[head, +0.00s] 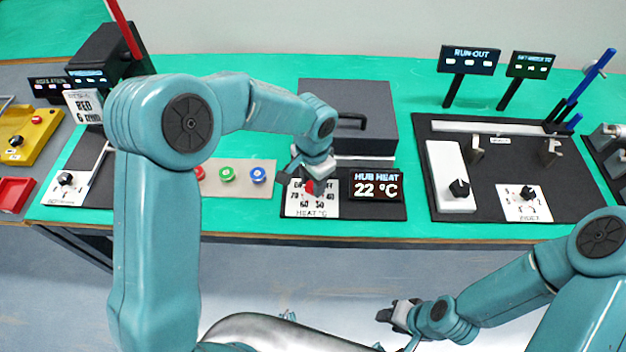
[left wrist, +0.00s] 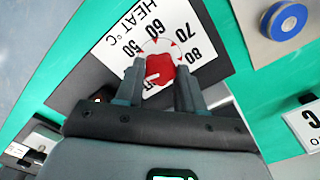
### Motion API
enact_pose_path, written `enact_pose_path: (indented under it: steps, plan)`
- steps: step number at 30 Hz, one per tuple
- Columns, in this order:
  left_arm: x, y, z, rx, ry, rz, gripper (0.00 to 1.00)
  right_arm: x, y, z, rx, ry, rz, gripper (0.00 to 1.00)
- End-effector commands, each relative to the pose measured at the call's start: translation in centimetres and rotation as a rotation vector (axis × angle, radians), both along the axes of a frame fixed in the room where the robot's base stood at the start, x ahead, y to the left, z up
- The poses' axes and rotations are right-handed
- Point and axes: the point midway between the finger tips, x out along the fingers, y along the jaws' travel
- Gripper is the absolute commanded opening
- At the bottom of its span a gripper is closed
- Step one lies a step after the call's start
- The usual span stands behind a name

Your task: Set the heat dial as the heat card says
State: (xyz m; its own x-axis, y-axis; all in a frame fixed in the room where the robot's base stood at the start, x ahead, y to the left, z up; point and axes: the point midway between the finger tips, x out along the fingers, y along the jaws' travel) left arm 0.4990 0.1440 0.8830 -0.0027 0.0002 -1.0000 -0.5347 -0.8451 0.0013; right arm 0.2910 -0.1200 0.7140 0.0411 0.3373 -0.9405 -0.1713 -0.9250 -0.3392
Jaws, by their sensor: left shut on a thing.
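The red heat dial (left wrist: 160,68) sits on a white scale plate (head: 325,208) marked HEAT °C; 50, 60, 70 and 80 are readable in the left wrist view. My left gripper (head: 311,184) is shut on the dial, one finger on each side (left wrist: 158,75). A short white mark shows on the dial, but I cannot tell which label it points at. The hub heat display (head: 376,186) reads 22 °C. I cannot make out a heat card; a partly cut-off white card (left wrist: 312,118) at the right of the left wrist view is unreadable. My right gripper (head: 398,315) is away from the table, near the bottom.
Green (head: 227,173) and blue (head: 258,175) buttons stand left of the dial. A grey lidded box (head: 350,100) with a handle is behind it. A conveyor panel (head: 470,215) with small dials lies to the right. The table's front edge runs close below the dial plate.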

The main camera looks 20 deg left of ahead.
Motion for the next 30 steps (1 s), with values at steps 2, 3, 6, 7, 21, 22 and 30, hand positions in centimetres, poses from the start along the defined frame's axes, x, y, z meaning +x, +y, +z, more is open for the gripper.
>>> enact_pose_path:
  steps: [2,3,6,7,21,22,30]
  plan:
    - [0.15,0.03,0.25,0.0,-0.006,-0.018,0.08,0.0,0.0,0.01,0.0,0.0,0.0,0.43]
    - [0.16,0.03,0.26,0.0,-0.006,-0.026,0.08,0.0,0.0,0.0,0.0,0.0,0.0,0.43]
    - [0.16,0.03,0.28,0.0,-0.006,-0.039,0.08,0.0,0.0,-0.01,0.0,0.0,0.0,0.43]
    - [0.17,0.03,0.28,-0.001,-0.007,-0.042,0.08,0.0,0.0,-0.01,0.0,0.0,0.0,0.43]
    - [0.2,0.04,0.31,0.0,-0.008,-0.046,0.61,0.0,0.0,0.0,0.0,0.0,0.0,0.43]
    - [0.19,0.03,0.29,-0.001,-0.007,-0.046,0.64,0.0,0.0,0.0,0.0,0.0,0.0,0.43]
    - [0.1,0.01,0.2,0.0,-0.004,-0.046,0.64,0.0,-0.01,-0.04,0.0,0.0,0.0,0.43]
